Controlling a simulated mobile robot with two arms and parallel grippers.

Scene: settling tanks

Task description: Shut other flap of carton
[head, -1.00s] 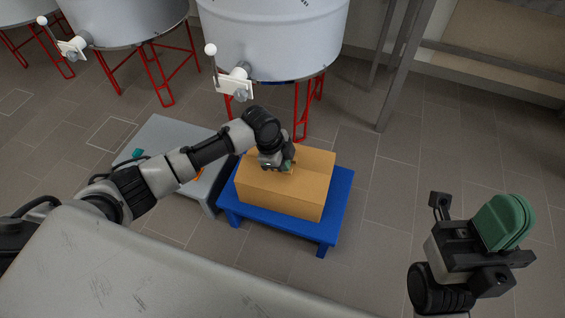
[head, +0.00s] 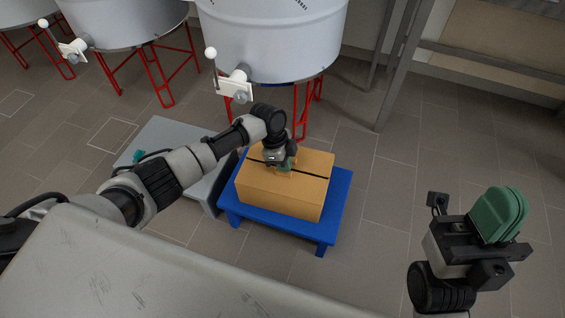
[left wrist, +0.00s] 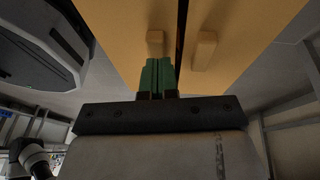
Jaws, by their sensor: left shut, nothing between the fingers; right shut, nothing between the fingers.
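The orange-brown carton (head: 270,192) stands on a low blue table (head: 245,214). Both top flaps look about flat, with a narrow dark slit between them. The left wrist view shows the slit between the left flap (left wrist: 125,30) and the right flap (left wrist: 240,30), each with a small tab near it. My left gripper (head: 285,166) is at the carton's top, its green fingers (left wrist: 157,75) shut and empty by the left flap's tab (left wrist: 155,40). Whether they touch it I cannot tell. My right gripper (head: 500,215) is shut and empty, far right of the carton.
A grey low platform (head: 170,132) stands left of the blue table, partly behind my left arm. The tiled floor right of the table is clear.

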